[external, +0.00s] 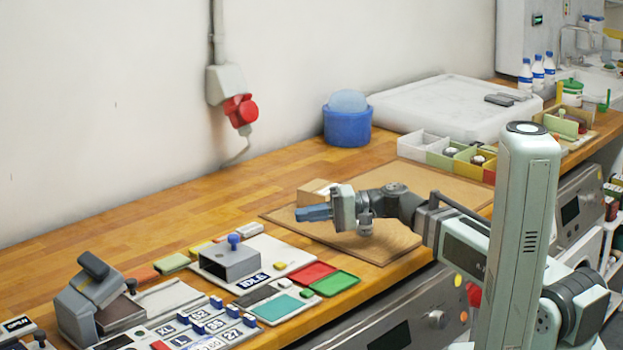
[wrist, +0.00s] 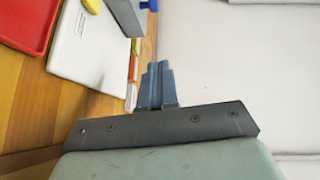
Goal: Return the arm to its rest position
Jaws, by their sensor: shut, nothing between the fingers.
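My gripper (external: 316,212) has blue fingers and is held above the brown board (external: 415,240) on the wooden bench, pointing left in the external view. Its fingers are together and nothing is between them. In the wrist view the blue fingers (wrist: 157,84) lie side by side and touch. My arm stretches from the right side of the external view, with the forearm roughly level above the bench's front edge.
A cardboard-coloured block (external: 313,190) stands just behind my gripper. A grey box with a blue knob (external: 232,258), red tray (external: 312,273) and green tray (external: 334,284) lie left of it. A blue tub (external: 347,128) stands at the wall. The bench's back left is clear.

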